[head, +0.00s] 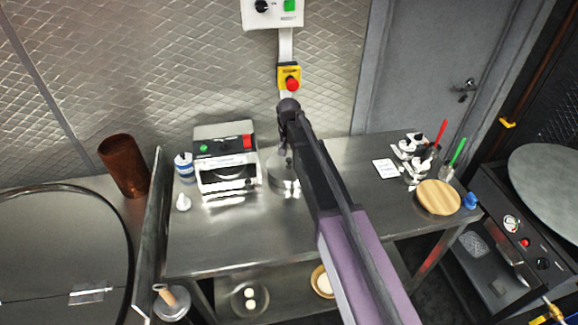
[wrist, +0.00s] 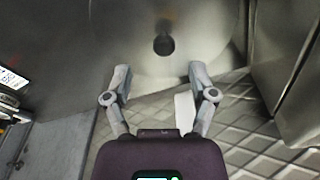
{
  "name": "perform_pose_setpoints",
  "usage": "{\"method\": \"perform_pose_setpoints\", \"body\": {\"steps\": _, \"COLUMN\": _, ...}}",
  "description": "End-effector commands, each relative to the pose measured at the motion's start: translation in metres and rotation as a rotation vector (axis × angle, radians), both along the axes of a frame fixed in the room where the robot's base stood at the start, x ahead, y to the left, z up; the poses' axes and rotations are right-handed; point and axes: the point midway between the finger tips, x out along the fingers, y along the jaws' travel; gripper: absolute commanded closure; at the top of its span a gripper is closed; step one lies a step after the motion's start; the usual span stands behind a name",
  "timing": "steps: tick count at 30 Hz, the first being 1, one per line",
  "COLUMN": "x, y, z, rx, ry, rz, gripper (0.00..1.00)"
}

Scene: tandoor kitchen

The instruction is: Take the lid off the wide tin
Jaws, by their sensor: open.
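The wide tin (head: 281,186) is a shiny metal round tin on the steel table, right of the boxy appliance; my arm hides much of it in the head view. In the wrist view its round metal lid (wrist: 185,62) fills the top middle, with a dark knob (wrist: 164,45) on it. My gripper (wrist: 159,74) is open, its two fingers spread apart. The knob shows beyond the fingertips, roughly midway between them, with nothing held. Whether a finger touches the lid I cannot tell.
The appliance (head: 226,165) with green and red buttons stands close left of the tin. A white card (head: 385,169), small white items and a round wooden board (head: 438,197) lie to the right. The quilted metal wall (head: 200,60) is close behind.

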Motion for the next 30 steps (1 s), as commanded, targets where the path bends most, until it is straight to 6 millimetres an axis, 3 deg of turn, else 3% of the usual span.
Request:
{"method": "perform_pose_setpoints", "body": {"steps": 18, "x": 0.004, "y": 0.004, "z": -0.046, "rx": 0.000, "ry": 0.000, "rz": 0.000, "gripper": 0.27}}
{"method": "perform_pose_setpoints", "body": {"steps": 30, "x": 0.005, "y": 0.004, "z": -0.049, "rx": 0.000, "ry": 0.000, "rz": 0.000, "gripper": 0.27}}
